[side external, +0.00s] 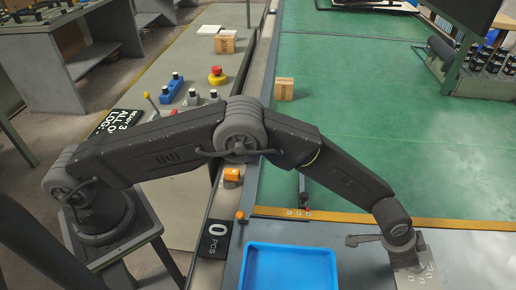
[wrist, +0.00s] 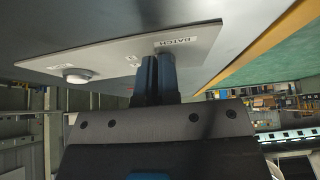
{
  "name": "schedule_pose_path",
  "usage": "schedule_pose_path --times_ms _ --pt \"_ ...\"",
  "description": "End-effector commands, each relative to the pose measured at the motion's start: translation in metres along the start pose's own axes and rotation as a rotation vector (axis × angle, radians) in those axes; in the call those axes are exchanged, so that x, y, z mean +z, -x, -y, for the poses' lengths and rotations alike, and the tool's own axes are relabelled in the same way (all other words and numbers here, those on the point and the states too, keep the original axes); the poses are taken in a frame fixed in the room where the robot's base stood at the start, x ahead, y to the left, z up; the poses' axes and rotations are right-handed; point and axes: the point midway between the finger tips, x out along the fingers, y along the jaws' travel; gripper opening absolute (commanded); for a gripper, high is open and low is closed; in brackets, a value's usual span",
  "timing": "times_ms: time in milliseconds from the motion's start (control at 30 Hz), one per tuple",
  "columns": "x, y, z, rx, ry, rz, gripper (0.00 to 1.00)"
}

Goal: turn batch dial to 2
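The metal control panel (wrist: 110,55) fills the upper part of the wrist view, with a BATCH label (wrist: 176,42) and a pale round knob or button (wrist: 76,74). My gripper (wrist: 157,62) has its two dark fingers close together, tips at the panel just by the label. The batch dial is not visible; the fingers may hide it, and I cannot tell whether they hold it. In the side view the panel (side external: 421,271) lies at the lower right, with my wrist over it. The dial's setting cannot be read.
A blue tray (side external: 243,270) stands left of the panel. A counter (side external: 215,240) shows 0 PCS. A green conveyor (side external: 370,120) carries a small carton (side external: 284,89). A red stop button (side external: 217,71) is on the side bench. A dark monitor (side external: 460,12) overhangs the upper right.

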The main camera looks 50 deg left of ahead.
Motion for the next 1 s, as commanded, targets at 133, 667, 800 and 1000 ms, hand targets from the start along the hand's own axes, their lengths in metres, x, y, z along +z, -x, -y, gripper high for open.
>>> schedule_pose_path --times_ms 133,667,800,1000 --pt "0.005 -0.002 0.002 -0.001 0.003 0.008 0.00" --pt "-0.005 0.027 0.001 0.000 0.000 0.002 0.00" --pt "-0.013 0.041 0.001 0.000 0.000 0.003 0.00" --pt "-0.020 0.055 0.001 0.000 0.000 0.004 0.00"
